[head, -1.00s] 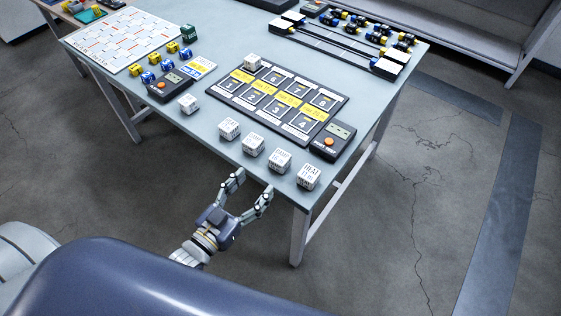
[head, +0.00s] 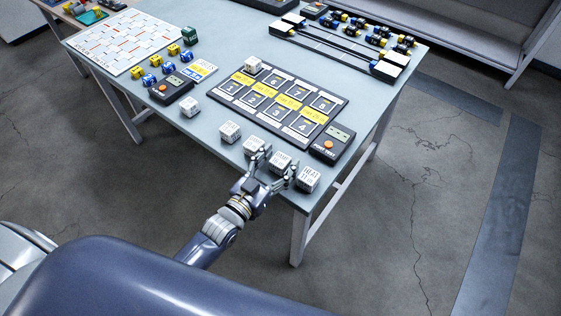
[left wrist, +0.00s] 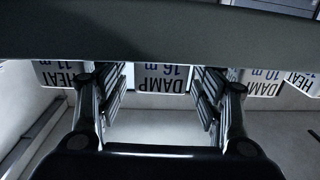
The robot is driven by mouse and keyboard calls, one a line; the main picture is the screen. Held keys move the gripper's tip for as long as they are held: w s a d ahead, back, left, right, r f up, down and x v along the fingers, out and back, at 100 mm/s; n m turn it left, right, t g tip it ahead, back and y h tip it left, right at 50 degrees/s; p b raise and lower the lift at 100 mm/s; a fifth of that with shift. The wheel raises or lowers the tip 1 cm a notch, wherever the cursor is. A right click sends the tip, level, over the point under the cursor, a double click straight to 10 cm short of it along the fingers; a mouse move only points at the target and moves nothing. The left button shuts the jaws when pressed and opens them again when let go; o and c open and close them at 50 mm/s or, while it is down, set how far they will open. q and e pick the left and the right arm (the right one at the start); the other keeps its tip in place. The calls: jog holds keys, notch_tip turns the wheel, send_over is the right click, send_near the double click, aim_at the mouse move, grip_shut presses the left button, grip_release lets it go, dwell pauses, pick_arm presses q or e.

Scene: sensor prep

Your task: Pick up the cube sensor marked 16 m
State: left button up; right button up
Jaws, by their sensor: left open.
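The cube sensor marked 16 m (left wrist: 163,78) is white and reads "DAMP 16 m", upside down in the left wrist view. It lies between the spread fingers of my left gripper (left wrist: 160,92). In the head view this cube (head: 281,158) stands near the table's front edge, second from the right in the row. My left gripper (head: 276,166) is open and reaches over the edge, with a finger on either side of the cube. Whether the fingers touch it I cannot tell. My right gripper is not in view.
Neighbour cubes stand close on both sides: a HEAT 11 m cube (left wrist: 62,74) and a DAMP 10 m cube (left wrist: 262,83). Behind lies a numbered black tray (head: 262,106) with one cube (head: 252,65) on it. A black tester (head: 333,143) sits right of the tray.

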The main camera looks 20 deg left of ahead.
pick_arm(q)
jog(key=c, duration=1.2)
jog(key=shift+o, duration=0.2)
